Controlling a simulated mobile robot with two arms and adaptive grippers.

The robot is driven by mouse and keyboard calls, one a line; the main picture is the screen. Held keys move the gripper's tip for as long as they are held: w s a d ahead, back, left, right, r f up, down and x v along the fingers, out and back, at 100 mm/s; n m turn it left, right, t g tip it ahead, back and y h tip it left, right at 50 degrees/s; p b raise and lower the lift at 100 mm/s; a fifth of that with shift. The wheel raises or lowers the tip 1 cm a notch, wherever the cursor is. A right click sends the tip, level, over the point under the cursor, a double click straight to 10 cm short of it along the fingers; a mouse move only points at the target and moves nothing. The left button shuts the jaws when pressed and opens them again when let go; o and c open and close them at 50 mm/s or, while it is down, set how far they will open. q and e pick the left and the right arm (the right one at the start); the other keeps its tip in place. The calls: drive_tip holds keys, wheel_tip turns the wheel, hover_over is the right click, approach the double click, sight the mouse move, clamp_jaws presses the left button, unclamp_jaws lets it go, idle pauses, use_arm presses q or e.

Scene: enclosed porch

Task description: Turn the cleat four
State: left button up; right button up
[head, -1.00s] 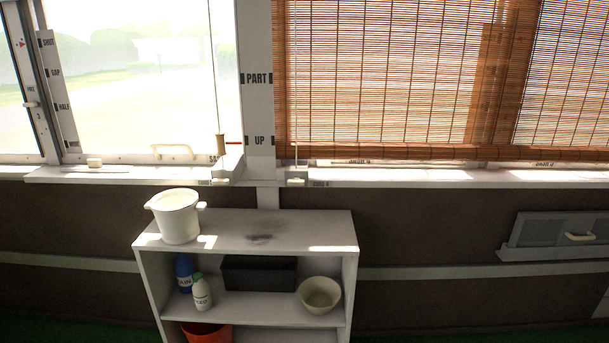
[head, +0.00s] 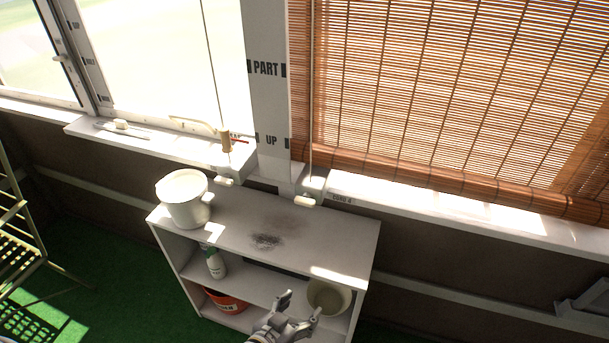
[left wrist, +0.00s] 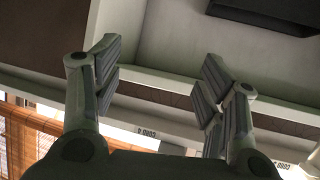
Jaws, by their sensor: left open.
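Two small cream cleats sit at the sill by the window post. The right one (head: 305,201) is beside a label that seems to read CORD 4 (head: 342,199), and a cord (head: 311,120) comes down to it. The left cleat (head: 224,181) is below a cord with a wooden toggle (head: 225,140). My left gripper (head: 301,304) is open and empty, in front of the shelf and well below the cleats. Its spread fingers (left wrist: 160,62) fill the left wrist view, where small CORD labels (left wrist: 160,133) show upside down and no cleat is clear. My right gripper is not in view.
The white shelf (head: 330,245) below the sill holds a white bucket (head: 184,198) on top, and a bowl (head: 328,297), a bottle (head: 214,262) and a red tub (head: 226,301) lower down. The bamboo blind (head: 440,90) hangs right of the post. A folding chair (head: 18,215) stands left.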

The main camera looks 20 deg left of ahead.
sight(303, 203)
use_arm(q)
drive_tip(key=w+a+r+n+t+y+p, duration=0.1)
drive_tip(key=w+a+r+t+p, duration=0.2)
drive_tip(key=r, duration=0.8)
drive_tip(key=w+a+r+n+t+y+p, duration=0.1)
drive_tip(key=w+r+t+y+p, duration=0.3)
drive_tip(key=r, duration=0.6)
drive_tip(key=w+h+p, duration=0.1)
drive_tip(key=w, duration=0.3)
drive_tip(key=w+g+h+p, duration=0.1)
drive_tip(key=w, duration=0.3)
drive_tip(key=shift+w+d+r, duration=0.15)
drive_tip(key=shift+w+d, duration=0.05)
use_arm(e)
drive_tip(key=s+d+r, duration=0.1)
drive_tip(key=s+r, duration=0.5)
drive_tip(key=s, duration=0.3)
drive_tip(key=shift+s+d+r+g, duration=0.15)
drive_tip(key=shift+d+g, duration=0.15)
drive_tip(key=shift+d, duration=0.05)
use_arm(q)
drive_tip(key=shift+c, duration=0.3)
drive_tip(key=c, duration=1)
